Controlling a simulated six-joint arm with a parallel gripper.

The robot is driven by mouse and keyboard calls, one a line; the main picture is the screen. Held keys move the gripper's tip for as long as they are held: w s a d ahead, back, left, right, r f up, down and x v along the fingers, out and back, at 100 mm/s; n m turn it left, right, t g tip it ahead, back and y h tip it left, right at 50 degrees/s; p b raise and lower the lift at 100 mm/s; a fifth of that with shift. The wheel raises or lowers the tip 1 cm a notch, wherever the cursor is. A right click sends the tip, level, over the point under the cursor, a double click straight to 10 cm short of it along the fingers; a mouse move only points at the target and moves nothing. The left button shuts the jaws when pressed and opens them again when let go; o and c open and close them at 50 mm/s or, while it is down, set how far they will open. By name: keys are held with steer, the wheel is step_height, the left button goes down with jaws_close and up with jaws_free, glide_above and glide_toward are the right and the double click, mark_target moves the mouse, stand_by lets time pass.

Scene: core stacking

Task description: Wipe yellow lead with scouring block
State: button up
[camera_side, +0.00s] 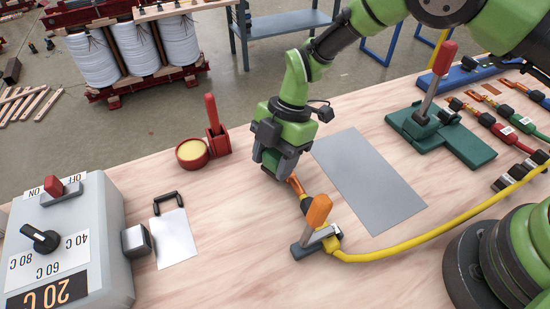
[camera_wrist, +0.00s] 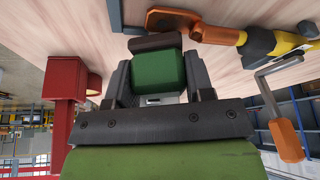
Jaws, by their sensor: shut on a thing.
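My gripper (camera_side: 279,163) is shut on the scouring block, a green block with a dark brown face (camera_wrist: 158,72), seen between the fingers in the wrist view. The yellow lead (camera_side: 400,248) runs in from the right across the table. Its bare copper-coloured end (camera_side: 295,186) points at my gripper; it also shows in the wrist view (camera_wrist: 175,20). A toggle clamp with an orange handle (camera_side: 318,211) stands at the lead, behind the bare end. The block is close beside the tip of the lead; I cannot tell whether they touch.
A grey plate (camera_side: 368,180) lies right of my gripper. A red pot of yellow paste (camera_side: 192,153) and a red holder (camera_side: 217,138) stand left. A control box (camera_side: 70,245) is at front left, near a small sheet (camera_side: 174,238). A green clamp base (camera_side: 440,135) and red leads (camera_side: 490,122) are right.

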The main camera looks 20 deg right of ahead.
mark_target(274, 154)
steer(key=shift+r, duration=2.6)
steer(key=shift+r, duration=0.1)
steer(key=shift+r, duration=1.4)
steer(key=w+d+m+t, duration=0.5)
steer(key=w+d+m, duration=0.6)
steer(key=d+m, duration=0.3)
steer(key=shift+n+h, duration=0.3)
steer(key=shift+h, duration=0.1)
steer(key=f, duration=0.1)
steer(key=d+f, duration=0.1)
steer(key=f, duration=0.2)
steer(key=shift+d+f, duration=0.3)
steer(key=shift+f, duration=2.4)
